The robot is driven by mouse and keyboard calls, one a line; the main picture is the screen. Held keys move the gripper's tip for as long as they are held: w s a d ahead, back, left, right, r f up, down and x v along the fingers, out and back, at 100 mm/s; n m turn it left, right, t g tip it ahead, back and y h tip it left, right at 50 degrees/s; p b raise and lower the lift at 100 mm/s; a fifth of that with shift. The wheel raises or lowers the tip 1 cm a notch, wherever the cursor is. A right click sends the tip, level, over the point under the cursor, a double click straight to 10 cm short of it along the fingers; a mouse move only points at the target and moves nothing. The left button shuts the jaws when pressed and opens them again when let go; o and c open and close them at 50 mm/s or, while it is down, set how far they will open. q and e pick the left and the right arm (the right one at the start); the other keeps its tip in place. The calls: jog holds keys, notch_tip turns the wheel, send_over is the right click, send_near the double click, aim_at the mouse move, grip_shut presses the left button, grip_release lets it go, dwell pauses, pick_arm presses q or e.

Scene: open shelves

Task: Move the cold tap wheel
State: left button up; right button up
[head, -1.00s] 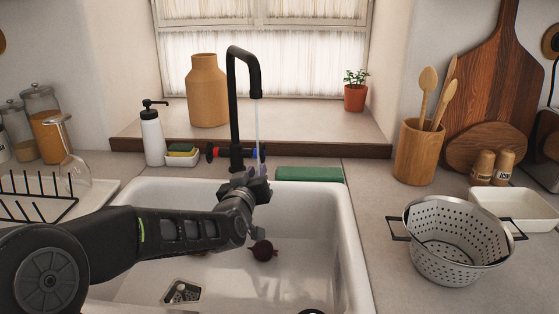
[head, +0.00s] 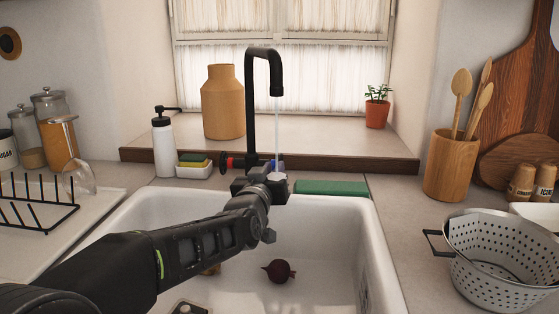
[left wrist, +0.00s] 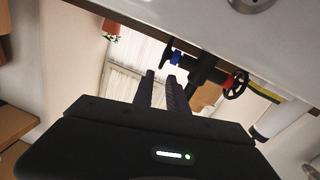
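The black tap (head: 251,110) stands behind the sink, and a thin stream of water falls from its spout. The cold tap wheel, with its blue collar (head: 276,164), is on the tap's right side, mostly hidden behind my left gripper (head: 277,178). In the left wrist view the cold tap wheel (left wrist: 165,52) is dark beside its blue collar, just beyond the fingertips. My left gripper (left wrist: 162,75) is open, its two fingers apart with nothing between them; no contact with the wheel shows. The hot tap wheel (head: 226,162) is red-marked, on the left. My right gripper is not in view.
The white sink (head: 345,207) lies below my left arm, with a beetroot (head: 279,271) inside. A soap bottle (head: 163,145) and a sponge dish (head: 194,170) stand left. A colander (head: 500,258) is at right.

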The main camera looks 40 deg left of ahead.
aim_at(280, 158)
pick_arm(q)
jog(key=x, duration=0.6)
jog(key=shift+w+a+p, duration=0.1)
jog(key=shift+w+p, duration=0.15)
jog(key=shift+p, duration=0.1)
jog(key=shift+c, duration=0.5)
grip_shut()
